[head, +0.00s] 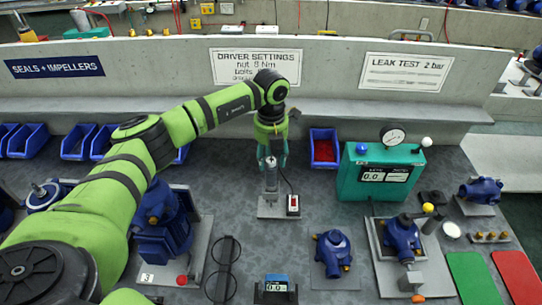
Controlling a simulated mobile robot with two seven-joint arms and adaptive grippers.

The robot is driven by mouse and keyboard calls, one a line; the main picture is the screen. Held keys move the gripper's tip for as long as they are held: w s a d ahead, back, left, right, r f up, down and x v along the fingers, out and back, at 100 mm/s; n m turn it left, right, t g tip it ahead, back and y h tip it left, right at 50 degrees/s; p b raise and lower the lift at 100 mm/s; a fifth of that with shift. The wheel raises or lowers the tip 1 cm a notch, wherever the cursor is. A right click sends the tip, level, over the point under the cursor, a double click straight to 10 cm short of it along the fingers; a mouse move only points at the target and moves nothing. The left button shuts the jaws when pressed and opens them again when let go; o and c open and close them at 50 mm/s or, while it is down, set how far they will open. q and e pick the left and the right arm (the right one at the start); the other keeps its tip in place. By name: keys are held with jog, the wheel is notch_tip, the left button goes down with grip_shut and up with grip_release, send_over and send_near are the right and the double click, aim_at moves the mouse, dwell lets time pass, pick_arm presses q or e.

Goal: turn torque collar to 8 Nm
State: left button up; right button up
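The driver (271,180), a silver upright cylinder, stands on a small grey plate (268,211) in the middle of the bench. My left gripper (271,160) points down at the top of the driver, with its teal fingers around or just over its upper end. The fingers hide that end, so I cannot make out the torque collar or whether they touch it. A small blue display (276,283) at the front reads about 0.0. My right gripper is not in view.
A red-buttoned box (293,204) stands right beside the driver. A blue bin with red contents (323,148) and a teal leak tester (380,172) stand to the right.

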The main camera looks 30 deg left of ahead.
aim_at(271, 160)
pick_arm(q)
notch_tip(271, 160, up, 12)
dwell(0.6)
dwell(0.5)
